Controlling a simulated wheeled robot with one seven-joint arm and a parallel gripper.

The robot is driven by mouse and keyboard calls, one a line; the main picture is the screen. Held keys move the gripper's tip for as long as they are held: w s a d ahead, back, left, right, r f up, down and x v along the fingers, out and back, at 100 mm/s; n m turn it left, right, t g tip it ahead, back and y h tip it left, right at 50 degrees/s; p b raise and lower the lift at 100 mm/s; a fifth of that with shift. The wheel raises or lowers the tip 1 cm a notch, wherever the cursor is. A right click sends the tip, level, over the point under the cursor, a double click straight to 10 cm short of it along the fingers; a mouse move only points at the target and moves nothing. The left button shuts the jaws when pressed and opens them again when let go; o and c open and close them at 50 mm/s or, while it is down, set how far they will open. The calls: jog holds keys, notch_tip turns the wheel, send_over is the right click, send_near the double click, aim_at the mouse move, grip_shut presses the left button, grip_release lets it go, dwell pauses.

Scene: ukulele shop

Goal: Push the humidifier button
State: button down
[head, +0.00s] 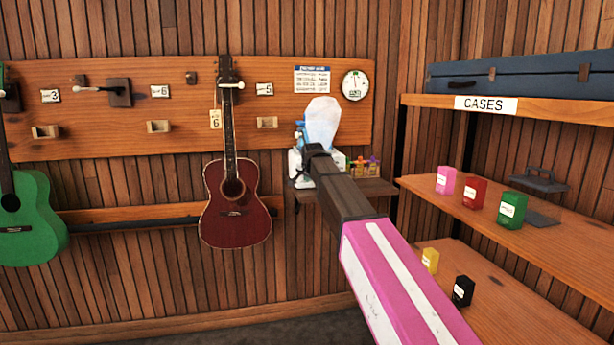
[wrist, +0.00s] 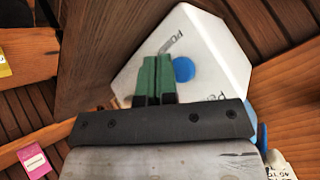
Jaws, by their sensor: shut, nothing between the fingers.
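The humidifier (head: 295,163) is a white unit on a small wall shelf in the head view, with a pale plume-like shape above it. My arm covers part of its front. In the wrist view the white humidifier body (wrist: 205,42) is close in front, with dark lettering partly cut off. Its round blue button (wrist: 183,69) shows just right of the fingertips. My gripper (wrist: 158,62) is shut and empty, its green fingers side by side. The fingertips overlap the white face beside the button; I cannot tell whether they touch it. The fingertips are hard to make out in the head view.
The small shelf (head: 376,187) also carries several little bottles (head: 365,167) right of the humidifier. A red ukulele (head: 235,205) hangs to the left. A shelf unit (head: 545,240) with small coloured boxes and a blue case (head: 520,75) stands at right.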

jog(key=shift+s, duration=0.15)
jog(key=s, duration=0.2)
jog(key=s+d, duration=0.1)
jog(key=s, duration=0.2)
jog(key=shift+s+d, duration=0.3)
jog(key=shift+d, duration=0.05)
dwell(0.3)
jog(key=s+d+f+n+g+h, duration=0.1)
jog(key=s+d+f, duration=0.25)
jog(key=f, duration=0.45)
jog(key=s+d+f+n+g, duration=0.1)
jog(key=s+d+f, duration=0.2)
jog(key=d+f, duration=0.3)
jog(key=s+d+f+n+g, duration=0.1)
jog(key=s+d+f, duration=0.3)
jog(key=s+f, duration=0.4)
jog(key=s+d+f+n+g, duration=0.1)
jog(key=s+d+f+g, duration=0.2)
jog(key=s+d+f, duration=0.2)
jog(key=s+d+f+n+g, duration=0.1)
jog(key=s+d+f, duration=0.3)
jog(key=s+f, duration=0.6)
notch_tip(320, 180, down, 2)
jog(key=shift+s+d+f+g+h, duration=0.2)
jog(key=shift+s+f+g+h, duration=0.1)
jog(key=shift+g, duration=0.4)
